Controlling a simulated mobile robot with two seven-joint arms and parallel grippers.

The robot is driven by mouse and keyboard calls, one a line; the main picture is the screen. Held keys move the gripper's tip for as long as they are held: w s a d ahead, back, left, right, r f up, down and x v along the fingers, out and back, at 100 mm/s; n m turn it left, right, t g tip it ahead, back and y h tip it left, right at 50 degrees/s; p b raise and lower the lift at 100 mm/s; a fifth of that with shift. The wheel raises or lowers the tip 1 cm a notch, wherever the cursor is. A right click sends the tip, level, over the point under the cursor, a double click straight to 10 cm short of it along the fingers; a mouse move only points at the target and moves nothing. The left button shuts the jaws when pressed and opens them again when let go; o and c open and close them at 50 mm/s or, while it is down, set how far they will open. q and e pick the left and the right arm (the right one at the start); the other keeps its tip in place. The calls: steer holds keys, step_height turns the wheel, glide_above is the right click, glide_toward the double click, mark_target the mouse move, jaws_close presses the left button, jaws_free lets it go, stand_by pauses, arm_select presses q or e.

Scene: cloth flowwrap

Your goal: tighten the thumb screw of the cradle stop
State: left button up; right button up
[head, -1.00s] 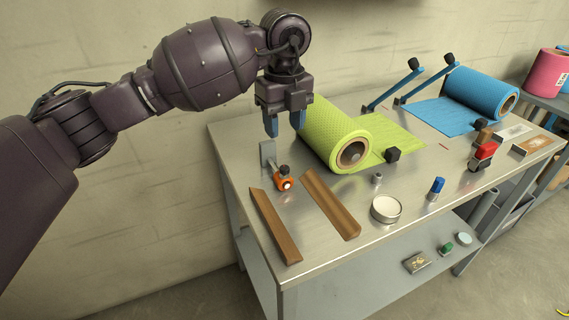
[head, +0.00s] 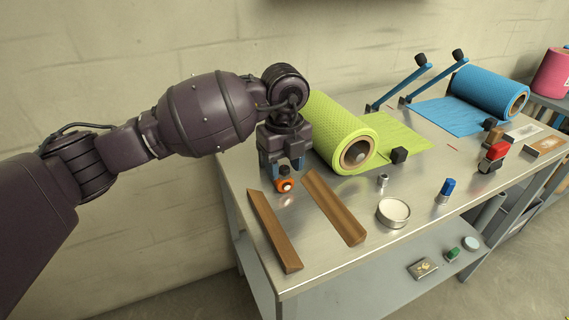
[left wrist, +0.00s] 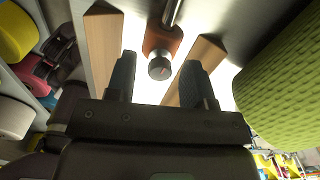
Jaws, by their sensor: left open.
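The cradle stop is an orange block (head: 284,186) at the head of two wooden cradle rails (head: 274,232) (head: 335,207). In the left wrist view the block (left wrist: 163,40) sits on a metal rod between the rails. Its dark round thumb screw (left wrist: 161,68) faces the camera; in the head view the gripper hides most of it. My left gripper (head: 282,171) is open and points down right over the stop. In the left wrist view its two fingers stand apart on either side of the screw, with gaps showing. I cannot tell how far down they reach. My right gripper is not in view.
A green roll (head: 340,132) lies close to the right of my left gripper. A round white-topped tin (head: 393,212), a small metal piece (head: 382,180) and a blue-capped item (head: 447,190) stand farther right on the metal table (head: 350,270). A wall is behind.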

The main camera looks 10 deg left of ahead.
arm_select(q)
jaws_close()
